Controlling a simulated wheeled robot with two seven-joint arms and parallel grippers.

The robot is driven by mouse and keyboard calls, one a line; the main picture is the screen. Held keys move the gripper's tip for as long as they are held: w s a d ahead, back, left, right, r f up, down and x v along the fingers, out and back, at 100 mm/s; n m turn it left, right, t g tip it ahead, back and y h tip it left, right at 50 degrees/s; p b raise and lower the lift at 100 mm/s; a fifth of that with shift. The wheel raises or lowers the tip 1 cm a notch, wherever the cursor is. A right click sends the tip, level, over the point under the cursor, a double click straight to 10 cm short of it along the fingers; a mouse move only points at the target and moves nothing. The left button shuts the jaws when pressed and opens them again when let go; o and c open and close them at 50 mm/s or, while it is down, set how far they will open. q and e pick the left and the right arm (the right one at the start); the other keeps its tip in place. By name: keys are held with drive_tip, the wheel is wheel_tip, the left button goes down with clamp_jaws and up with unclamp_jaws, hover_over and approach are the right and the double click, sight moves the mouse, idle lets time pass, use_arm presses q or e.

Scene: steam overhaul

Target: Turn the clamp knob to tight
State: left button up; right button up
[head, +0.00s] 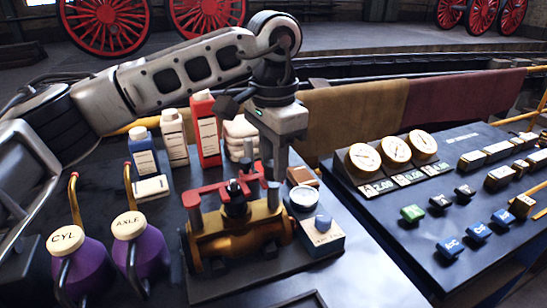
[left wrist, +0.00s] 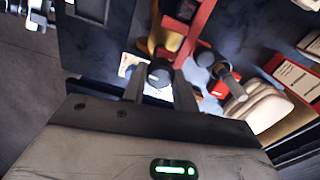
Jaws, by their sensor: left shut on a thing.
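The clamp is a red bar assembly (head: 210,192) with a black centre post (head: 237,197), set over a brass valve body (head: 240,238) on the bench. My left gripper (head: 273,178) reaches down from above at the right part of the clamp. In the left wrist view, its two fingers (left wrist: 160,86) are closed around a dark round knob (left wrist: 160,71) beside the red bar (left wrist: 198,30). In the head view the gripper and clamp parts overlap, so the knob's grip is hard to make out there. I cannot read how tight the knob is. My right gripper is not in view.
Behind are a red bottle (head: 206,130), a white bottle (head: 173,138) and a blue bottle (head: 142,155). Two purple oil cans (head: 85,268) stand front left. A control panel (head: 395,222) fills the right.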

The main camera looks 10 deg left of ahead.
use_arm(q)
drive_tip(key=shift+r, duration=0.15)
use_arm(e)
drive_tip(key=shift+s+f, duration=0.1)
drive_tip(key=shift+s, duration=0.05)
use_arm(q)
drive_tip(key=o, duration=1)
wheel_tip(320, 180, up, 16)
drive_tip(key=p, duration=0.4)
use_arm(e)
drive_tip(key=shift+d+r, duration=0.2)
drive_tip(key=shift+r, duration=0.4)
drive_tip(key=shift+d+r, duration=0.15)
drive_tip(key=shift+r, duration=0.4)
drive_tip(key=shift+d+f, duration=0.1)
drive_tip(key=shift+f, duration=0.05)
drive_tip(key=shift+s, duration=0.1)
